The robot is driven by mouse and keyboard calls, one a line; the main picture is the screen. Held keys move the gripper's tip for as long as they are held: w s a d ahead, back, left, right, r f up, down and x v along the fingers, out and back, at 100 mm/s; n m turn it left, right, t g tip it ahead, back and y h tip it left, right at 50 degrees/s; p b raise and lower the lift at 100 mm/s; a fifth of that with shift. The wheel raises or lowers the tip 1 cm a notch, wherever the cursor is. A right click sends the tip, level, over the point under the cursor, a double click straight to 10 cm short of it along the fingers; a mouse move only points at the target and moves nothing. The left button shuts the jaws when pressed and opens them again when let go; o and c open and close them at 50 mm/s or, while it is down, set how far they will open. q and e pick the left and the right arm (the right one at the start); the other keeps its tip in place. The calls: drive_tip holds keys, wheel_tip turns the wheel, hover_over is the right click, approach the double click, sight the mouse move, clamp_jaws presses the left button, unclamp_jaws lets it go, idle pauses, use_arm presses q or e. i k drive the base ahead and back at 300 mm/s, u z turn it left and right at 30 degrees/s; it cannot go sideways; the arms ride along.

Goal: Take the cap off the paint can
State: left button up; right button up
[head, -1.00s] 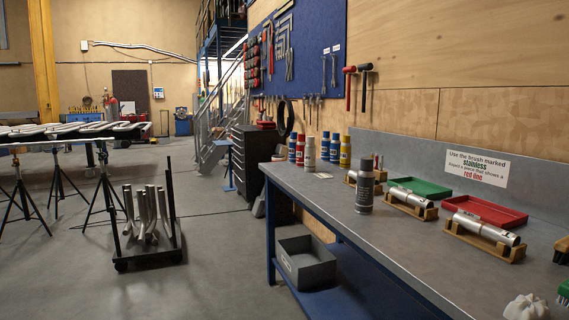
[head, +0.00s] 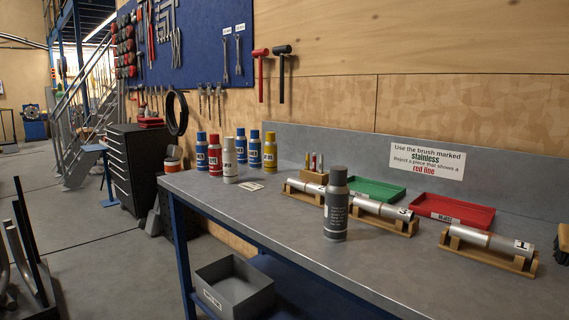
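A dark grey paint can (head: 336,208) with a grey cap (head: 337,175) on top stands upright on the workbench (head: 270,214), near its front edge. Its label is too small to read. Neither of my grippers is in view.
Metal tubes on wooden cradles (head: 487,249) lie behind and right of the grey can, with a green tray (head: 375,190) and a red tray (head: 452,211) behind them. A grey bin (head: 235,285) sits on the lower shelf.

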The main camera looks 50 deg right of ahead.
sight(338, 173)
drive_tip(key=i, duration=1.7)
drive_tip(key=z, duration=2.4)
